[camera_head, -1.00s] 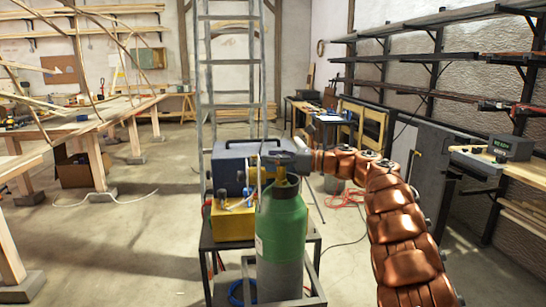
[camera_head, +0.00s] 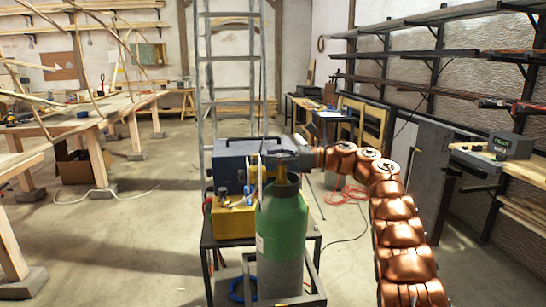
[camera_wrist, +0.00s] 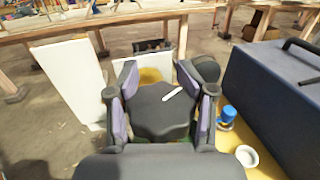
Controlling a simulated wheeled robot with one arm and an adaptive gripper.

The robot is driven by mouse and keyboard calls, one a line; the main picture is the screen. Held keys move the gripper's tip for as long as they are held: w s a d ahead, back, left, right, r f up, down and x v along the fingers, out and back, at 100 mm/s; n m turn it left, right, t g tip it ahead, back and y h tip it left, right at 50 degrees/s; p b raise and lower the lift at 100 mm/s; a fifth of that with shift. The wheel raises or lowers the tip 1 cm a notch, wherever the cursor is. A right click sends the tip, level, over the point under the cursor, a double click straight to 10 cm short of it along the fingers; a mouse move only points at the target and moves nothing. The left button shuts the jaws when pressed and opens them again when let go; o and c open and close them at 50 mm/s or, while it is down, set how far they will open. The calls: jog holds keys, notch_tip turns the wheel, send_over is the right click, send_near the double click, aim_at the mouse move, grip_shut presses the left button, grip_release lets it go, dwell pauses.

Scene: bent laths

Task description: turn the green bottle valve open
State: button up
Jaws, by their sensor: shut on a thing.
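My gripper (camera_head: 279,157) reaches in from the right above the neck and hides most of the valve top in the head view. In the wrist view my gripper (camera_wrist: 162,108) is shut on a dark grey lobed handwheel (camera_wrist: 155,118), with a finger on each side. A short white mark (camera_wrist: 172,94) lies on the handwheel's top, slanting up to the right.
A blue case (camera_head: 232,165) and a yellow box (camera_head: 234,222) stand on a dark cart (camera_head: 222,244) beside the bottle. A stepladder (camera_head: 201,90) rises behind. A workbench (camera_head: 75,125) is at left and shelves at right.

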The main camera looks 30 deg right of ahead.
jog(key=shift+d+r, duration=0.1)
jog(key=shift+d, duration=0.15)
jog(key=o, duration=1)
jog(key=shift+s+d, duration=0.1)
jog(key=shift+c, duration=0.2)
jog(key=shift+a, duration=0.25)
jog(key=v, duration=1.2)
